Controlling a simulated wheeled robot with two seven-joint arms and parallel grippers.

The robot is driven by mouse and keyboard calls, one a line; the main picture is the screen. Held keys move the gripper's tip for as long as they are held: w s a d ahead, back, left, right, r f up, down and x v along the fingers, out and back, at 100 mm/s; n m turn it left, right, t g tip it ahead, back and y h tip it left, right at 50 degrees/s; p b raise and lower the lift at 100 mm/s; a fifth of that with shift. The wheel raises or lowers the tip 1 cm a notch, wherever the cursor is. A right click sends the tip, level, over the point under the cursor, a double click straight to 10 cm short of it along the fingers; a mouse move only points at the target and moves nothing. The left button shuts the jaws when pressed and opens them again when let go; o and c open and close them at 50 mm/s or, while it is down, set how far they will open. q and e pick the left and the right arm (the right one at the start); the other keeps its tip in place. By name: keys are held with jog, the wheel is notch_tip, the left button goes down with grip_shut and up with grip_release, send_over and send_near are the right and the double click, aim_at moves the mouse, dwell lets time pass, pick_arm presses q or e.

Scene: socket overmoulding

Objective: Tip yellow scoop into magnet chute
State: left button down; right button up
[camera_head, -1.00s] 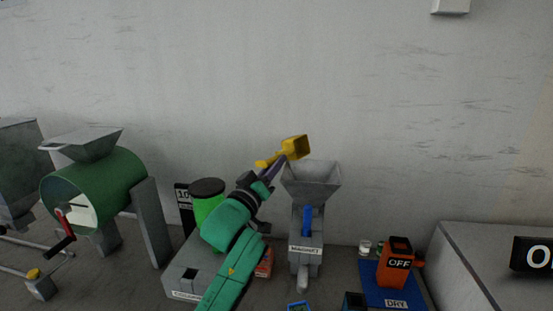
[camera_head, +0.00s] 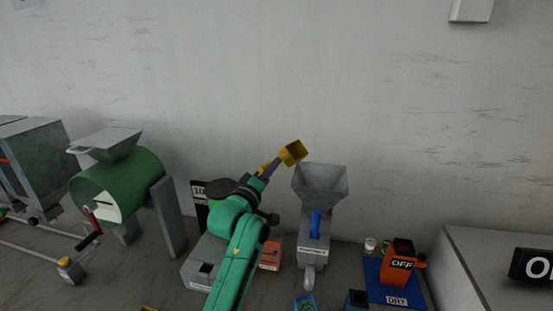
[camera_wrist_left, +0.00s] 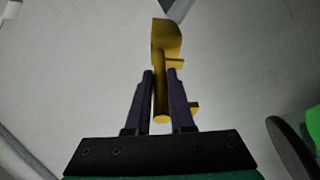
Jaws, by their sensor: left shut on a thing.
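The yellow scoop (camera_head: 293,153) is up in the air, a little above and to the left of the magnet chute's grey hopper (camera_head: 320,179). My left gripper (camera_head: 268,168) is shut on the scoop's handle; the left wrist view also shows the scoop (camera_wrist_left: 166,42) with its handle between the two dark fingers (camera_wrist_left: 160,95). The scoop's bowl is tilted, and I cannot tell what is in it. The magnet unit (camera_head: 312,250) below the hopper has a blue part and a label on its front. My right gripper is not in view.
A green drum machine (camera_head: 120,185) with a grey hopper stands at the left. An orange box marked OFF (camera_head: 398,264) stands on a blue mat (camera_head: 372,272) at the right.

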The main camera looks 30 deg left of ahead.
pick_arm(q)
jog(key=shift+w+a+r+n+g+p, duration=0.15)
jog(key=shift+a+r+n+p, duration=0.15)
jog(key=shift+n+p, duration=0.2)
jog(key=shift+a+r+n+g+p, duration=0.2)
jog(key=shift+r+n+p, duration=0.15)
jog(key=shift+n, duration=0.15)
jog(key=w+a+r+n+g, duration=0.1)
jog(key=a+r+n, duration=0.2)
jog(key=r+n, duration=0.2)
jog(key=shift+r+n+g+b, duration=0.15)
jog(key=shift+n+g+b, duration=0.15)
jog(key=shift+n+g, duration=0.1)
jog(key=shift+a, duration=0.15)
